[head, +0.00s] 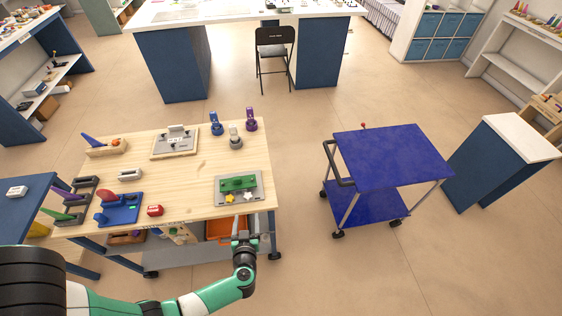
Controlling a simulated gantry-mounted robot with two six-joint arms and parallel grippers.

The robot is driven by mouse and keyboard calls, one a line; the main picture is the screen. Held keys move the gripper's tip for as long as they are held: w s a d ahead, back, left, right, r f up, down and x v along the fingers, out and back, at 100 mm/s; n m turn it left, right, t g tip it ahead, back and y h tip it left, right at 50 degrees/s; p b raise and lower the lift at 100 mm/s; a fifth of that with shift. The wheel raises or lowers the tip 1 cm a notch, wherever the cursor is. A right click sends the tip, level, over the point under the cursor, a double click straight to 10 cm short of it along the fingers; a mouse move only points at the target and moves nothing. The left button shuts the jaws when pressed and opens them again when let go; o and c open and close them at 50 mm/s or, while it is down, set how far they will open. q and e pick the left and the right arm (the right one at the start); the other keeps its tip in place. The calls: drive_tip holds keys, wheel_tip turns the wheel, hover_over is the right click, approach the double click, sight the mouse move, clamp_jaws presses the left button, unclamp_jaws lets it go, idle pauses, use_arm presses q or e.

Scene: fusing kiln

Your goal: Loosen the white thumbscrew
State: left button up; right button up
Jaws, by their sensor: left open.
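A small white star-shaped piece (248,197), which looks like the white thumbscrew, sits at the front of a green block on a grey plate (222,203) at the front right of the wooden table. A yellow star-shaped piece (229,198) is just left of it. My left gripper (242,235) is open at the table's front edge, below the grey plate in the picture and apart from the white piece. Its fingers are small here, and I see nothing between them. My right gripper is not in view.
A blue cart (390,155) stands to the right, with open floor between.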

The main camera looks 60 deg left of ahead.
use_arm(q)
drive_tip(key=w+a+n+b, duration=0.1)
drive_tip(key=w+b, duration=0.2)
drive_tip(key=w, duration=0.1)
drive_tip(key=w+a+n+b, duration=0.1)
drive_tip(key=w+a+b, duration=0.1)
drive_tip(key=w+b, duration=0.2)
drive_tip(key=w+a+n+y+b, duration=0.1)
drive_tip(key=w+b, duration=0.3)
drive_tip(key=w, duration=0.2)
drive_tip(key=shift+a+r+n, duration=0.15)
drive_tip(key=shift+a+n, duration=0.25)
drive_tip(key=w+a+r+n+g+h+b, duration=0.1)
drive_tip(key=w+a+r+n+g+b, duration=0.2)
drive_tip(key=w+a+n+g+b, duration=0.2)
drive_tip(key=w+a+n+b, duration=0.1)
drive_tip(key=a+b, duration=0.2)
drive_tip(key=b, duration=0.2)
drive_tip(key=shift+w+r+n+g+h+b, duration=0.25)
drive_tip(key=shift+w+n+g+h+b, duration=0.05)
drive_tip(key=shift+h+b, duration=0.1)
